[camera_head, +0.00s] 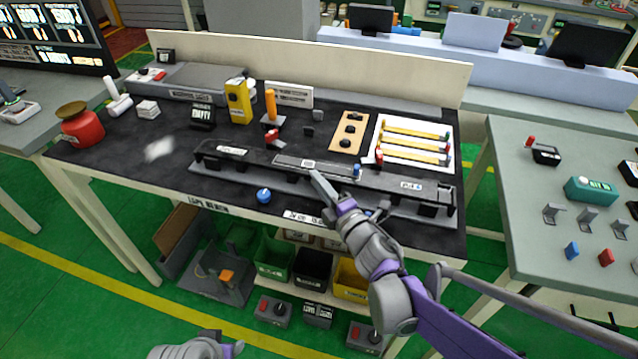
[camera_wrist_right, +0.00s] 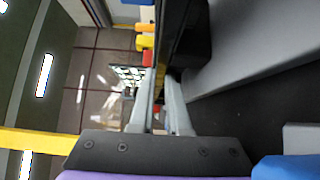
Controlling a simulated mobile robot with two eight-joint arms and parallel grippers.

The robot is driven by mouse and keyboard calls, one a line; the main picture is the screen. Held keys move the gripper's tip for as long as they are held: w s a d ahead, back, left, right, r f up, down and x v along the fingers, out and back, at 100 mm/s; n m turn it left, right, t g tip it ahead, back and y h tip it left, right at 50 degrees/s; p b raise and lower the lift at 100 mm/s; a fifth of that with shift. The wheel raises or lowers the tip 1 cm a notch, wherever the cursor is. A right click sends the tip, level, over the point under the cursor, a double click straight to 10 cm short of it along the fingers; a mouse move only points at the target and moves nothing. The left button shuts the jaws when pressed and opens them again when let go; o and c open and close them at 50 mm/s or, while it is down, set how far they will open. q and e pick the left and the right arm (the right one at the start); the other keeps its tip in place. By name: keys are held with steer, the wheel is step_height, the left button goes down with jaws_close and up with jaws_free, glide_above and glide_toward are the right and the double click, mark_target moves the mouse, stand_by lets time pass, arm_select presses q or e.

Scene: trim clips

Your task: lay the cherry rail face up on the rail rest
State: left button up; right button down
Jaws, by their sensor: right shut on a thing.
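A long dark rail (camera_head: 385,182) lies along the front of the black bench, over a long grey base with dark end supports that looks like the rail rest (camera_head: 213,168). I cannot make out a cherry colour, or which side is its face. My right gripper (camera_head: 317,178) reaches in from the front at the rail's middle. In the right wrist view its two grey fingers (camera_wrist_right: 165,100) are shut on a dark bar (camera_wrist_right: 183,40), apparently this rail. Whether the rail touches the rest is unclear.
A white tray (camera_head: 377,157) with several yellow strips stands behind the rail on the right. A wooden block (camera_head: 337,143), a yellow box (camera_head: 238,101) and a red jar (camera_head: 82,126) stand on the bench. A blue knob (camera_head: 264,195) sits near the front edge.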

steer(key=shift+r, duration=0.1)
steer(key=c, duration=0.9)
jaws_free()
steer(key=v, duration=1.2)
steer(key=shift+p, duration=0.35)
